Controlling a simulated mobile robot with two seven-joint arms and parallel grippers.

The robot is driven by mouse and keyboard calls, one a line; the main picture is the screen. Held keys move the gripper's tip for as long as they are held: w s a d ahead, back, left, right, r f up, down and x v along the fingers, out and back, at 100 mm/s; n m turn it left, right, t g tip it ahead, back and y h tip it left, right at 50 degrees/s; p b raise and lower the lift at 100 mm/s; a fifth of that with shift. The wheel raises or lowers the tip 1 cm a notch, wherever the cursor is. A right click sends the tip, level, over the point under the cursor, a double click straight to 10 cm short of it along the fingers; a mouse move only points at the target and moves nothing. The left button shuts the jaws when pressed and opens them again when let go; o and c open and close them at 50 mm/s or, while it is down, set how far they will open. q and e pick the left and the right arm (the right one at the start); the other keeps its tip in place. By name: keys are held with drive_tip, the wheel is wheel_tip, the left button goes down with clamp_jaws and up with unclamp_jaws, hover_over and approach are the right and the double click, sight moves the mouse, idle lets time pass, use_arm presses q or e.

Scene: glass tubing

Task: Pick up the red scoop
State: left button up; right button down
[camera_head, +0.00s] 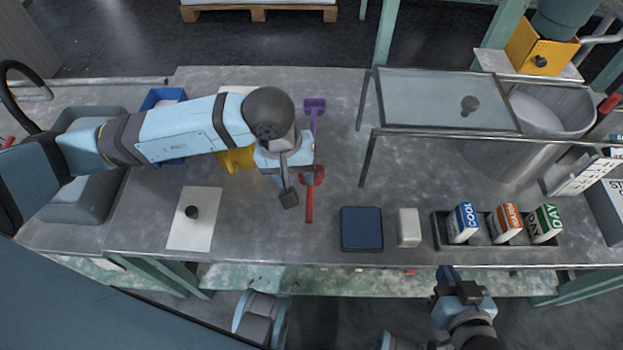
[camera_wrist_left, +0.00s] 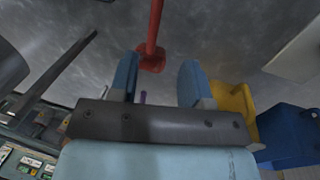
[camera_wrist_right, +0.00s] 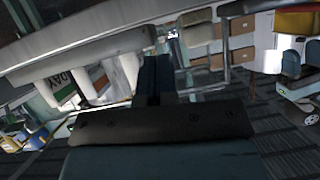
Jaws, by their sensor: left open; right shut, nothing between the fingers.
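The red scoop (camera_head: 309,201) lies on the metal table in the head view, its handle toward the front edge and its head (camera_head: 314,175) beside my left gripper. My left gripper (camera_head: 301,178) is open over the table near the scoop's head. In the left wrist view the red scoop (camera_wrist_left: 154,35) shows between and beyond the two open fingers (camera_wrist_left: 160,80), with nothing held. My right gripper (camera_head: 455,282) is shut and empty in front of the table's front edge; its closed fingers also show in the right wrist view (camera_wrist_right: 154,78).
A purple scoop (camera_head: 315,108) lies behind the red one. A yellow object (camera_head: 236,160) and blue bin (camera_head: 150,100) are left. A dark blue pad (camera_head: 361,229), white block (camera_head: 409,227) and tray with labelled blocks (camera_head: 440,232) stand right. A glass-topped stand (camera_head: 430,98) rises behind.

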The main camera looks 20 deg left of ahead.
sight(309, 196)
use_arm(q)
drive_tip(key=f, duration=0.4)
drive_tip(key=shift+w+d+f, duration=0.1)
drive_tip(key=shift+d, duration=0.3)
drive_tip(key=f, duration=0.1)
drive_tip(key=d+f+b, duration=0.1)
drive_tip(key=f, duration=0.3)
drive_tip(key=shift+w+d+b, duration=0.3)
drive_tip(key=shift+w+b, duration=0.05)
drive_tip(key=shift+w, duration=0.05)
drive_tip(key=shift+f, duration=0.15)
clamp_jaws()
use_arm(e)
drive_tip(key=r, duration=0.1)
drive_tip(key=w+a+r+t, duration=0.1)
drive_tip(key=r+y, duration=0.1)
drive_tip(key=shift+w+a+t, duration=0.25)
drive_tip(key=shift+a+t, duration=0.15)
